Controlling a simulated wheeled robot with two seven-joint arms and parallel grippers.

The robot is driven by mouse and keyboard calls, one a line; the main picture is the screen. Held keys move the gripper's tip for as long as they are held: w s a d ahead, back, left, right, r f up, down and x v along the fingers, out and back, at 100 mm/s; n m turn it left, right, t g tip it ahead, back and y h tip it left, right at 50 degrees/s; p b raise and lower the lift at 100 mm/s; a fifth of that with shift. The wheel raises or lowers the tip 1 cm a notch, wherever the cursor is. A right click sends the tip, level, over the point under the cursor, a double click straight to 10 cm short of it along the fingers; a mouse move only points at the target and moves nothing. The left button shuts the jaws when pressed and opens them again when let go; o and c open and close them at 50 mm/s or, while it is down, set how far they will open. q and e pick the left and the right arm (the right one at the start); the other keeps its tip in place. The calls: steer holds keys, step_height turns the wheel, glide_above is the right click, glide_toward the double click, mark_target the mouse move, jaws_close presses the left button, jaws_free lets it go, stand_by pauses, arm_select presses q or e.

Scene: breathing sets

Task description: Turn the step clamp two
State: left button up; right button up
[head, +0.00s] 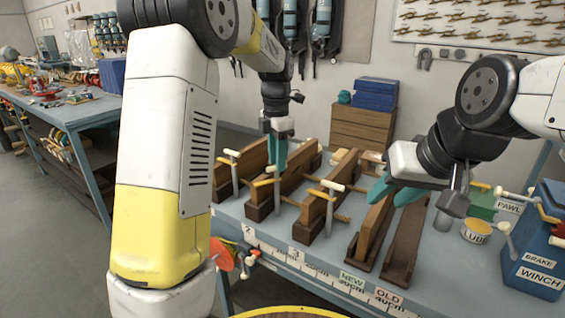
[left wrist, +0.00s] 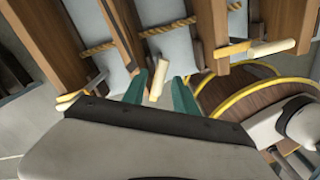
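Wooden step clamps with cream T-handles stand in a row on the blue bench. The clamp by the "2" label, which I take as step clamp two, has its handle (head: 266,183) just below my left gripper (head: 277,156). In the left wrist view a cream handle (left wrist: 158,80) shows between the open teal fingers of my left gripper (left wrist: 161,94); I see gaps beside it, and contact cannot be told. My right gripper (head: 394,192) has its teal fingers apart over the wooden pieces at the right; nothing shows between them.
Neighbouring clamp handles (head: 229,156) and (head: 332,186) stand close on both sides. A lube tin (head: 476,231) and blue winch box (head: 538,240) stand at the right. A wooden chest (head: 362,127) with a blue case (head: 376,94) stands behind.

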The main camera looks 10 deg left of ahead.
arm_select(q)
step_height(320, 180, up, 6)
steer(key=shift+f, duration=0.1)
